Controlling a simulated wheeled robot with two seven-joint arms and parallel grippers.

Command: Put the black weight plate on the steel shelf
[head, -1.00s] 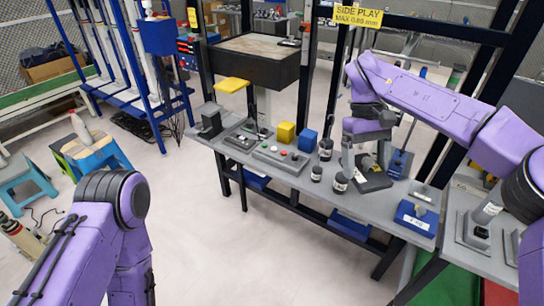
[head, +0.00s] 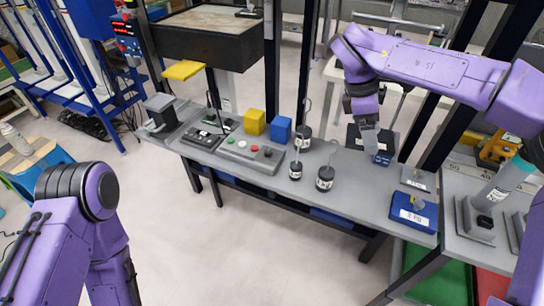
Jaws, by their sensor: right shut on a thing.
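The black weight plate (head: 355,138), with a pale label, shows behind and beside my right gripper (head: 372,145) at the back right of the grey bench. The gripper points down, is shut on the plate and hides part of it; the plate appears raised off the bench top. Two grey metal surfaces show: the long bench top (head: 345,205) and a surface at the far right (head: 455,215). I cannot tell which is the steel shelf. My left arm is at the lower left; its gripper is out of view.
A blue block (head: 381,159) is close to the plate. Several small black weights with hooks (head: 325,180) stand on the bench, left of a blue labelled weight (head: 412,212). A yellow cube (head: 254,122), a blue cube (head: 280,129) and a button box (head: 248,154) lie further left. Dark posts rise behind.

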